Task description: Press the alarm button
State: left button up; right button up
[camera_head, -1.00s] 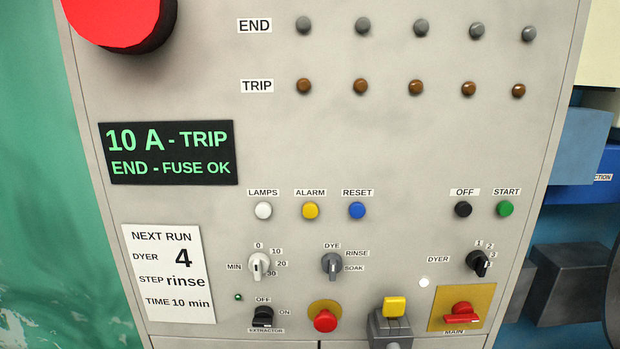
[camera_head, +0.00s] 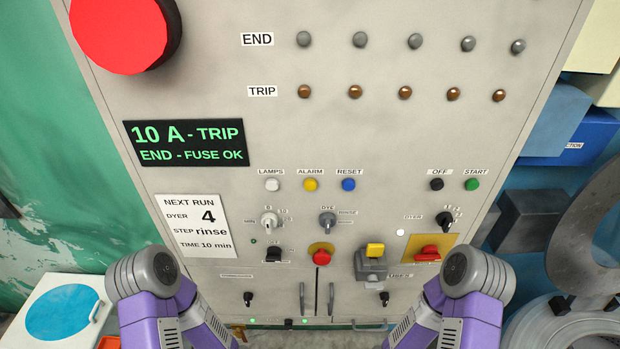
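The yellow alarm button (camera_head: 310,185) sits on the grey control panel (camera_head: 330,130) under a white ALARM label. It is between the white LAMPS button (camera_head: 273,185) and the blue RESET button (camera_head: 349,184). Nothing covers it. My two purple arms come in at the bottom of the head view, one left and one right, both below the button. Neither gripper shows in the view.
A large red knob (camera_head: 118,35) is at top left. The display (camera_head: 186,143) reads 10 A - TRIP. Dials, a red button (camera_head: 321,256) on a yellow plate and a yellow-topped grey device (camera_head: 372,266) stick out lower down. The area around the alarm button is clear.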

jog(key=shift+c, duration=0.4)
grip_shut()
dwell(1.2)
